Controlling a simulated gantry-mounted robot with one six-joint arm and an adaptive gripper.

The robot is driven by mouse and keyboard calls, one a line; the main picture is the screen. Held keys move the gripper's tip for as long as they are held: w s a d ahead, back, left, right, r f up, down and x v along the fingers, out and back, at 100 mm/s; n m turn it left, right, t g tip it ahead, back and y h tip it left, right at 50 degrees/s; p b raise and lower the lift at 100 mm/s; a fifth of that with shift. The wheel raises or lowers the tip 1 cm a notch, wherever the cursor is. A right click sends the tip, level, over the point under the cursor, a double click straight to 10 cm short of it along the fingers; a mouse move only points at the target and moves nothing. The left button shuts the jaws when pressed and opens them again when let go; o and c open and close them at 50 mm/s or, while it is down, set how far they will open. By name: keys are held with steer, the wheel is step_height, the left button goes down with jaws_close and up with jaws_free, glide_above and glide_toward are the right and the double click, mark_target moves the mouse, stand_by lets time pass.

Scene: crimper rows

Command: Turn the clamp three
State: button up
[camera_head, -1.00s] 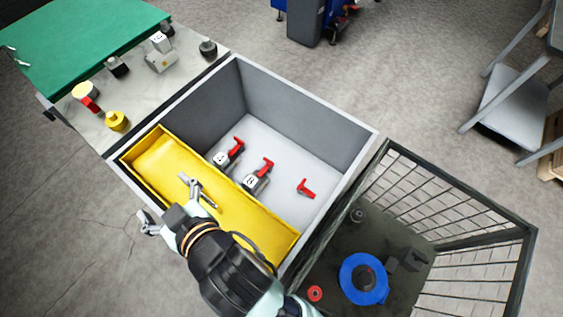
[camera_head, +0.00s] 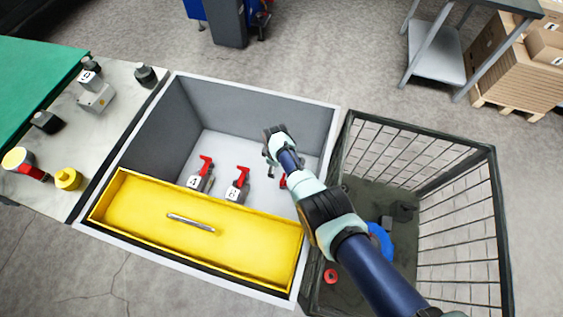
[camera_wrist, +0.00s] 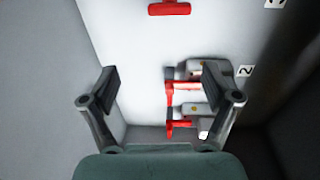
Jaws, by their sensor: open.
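Clamps with red handles stand on the light floor of a grey-walled bin. In the head view, two show clearly: a left clamp (camera_head: 201,178) and a middle clamp (camera_head: 238,186), both with white number labels too small to read surely. A third red handle (camera_head: 284,182) is mostly hidden by my arm. My gripper (camera_wrist: 160,88) is open and empty above the bin floor.
A yellow drawer (camera_head: 150,208) with a metal handle fills the bin's front. Grey bin walls (camera_head: 250,112) surround the clamps. A wire basket (camera_head: 420,140) holding a blue ring (camera_head: 380,240) stands right. A side table (camera_head: 112,108) with small parts stands left.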

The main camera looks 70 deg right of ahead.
steer(key=s, duration=0.1)
steer(key=s+f, duration=0.1)
steer(key=s, duration=0.1)
steer(key=shift+s+a+f+g+y, duration=0.1)
steer(key=shift+s+f+g+y, duration=0.2)
steer(key=shift+f+y, duration=0.1)
step_height(320, 180, down, 8)
steer(key=b, duration=0.7)
steer(key=shift+w+a, duration=0.1)
steer(key=shift+w, duration=0.05)
steer(key=shift+r, duration=0.1)
jaws_close()
steer(key=shift+r, duration=0.1)
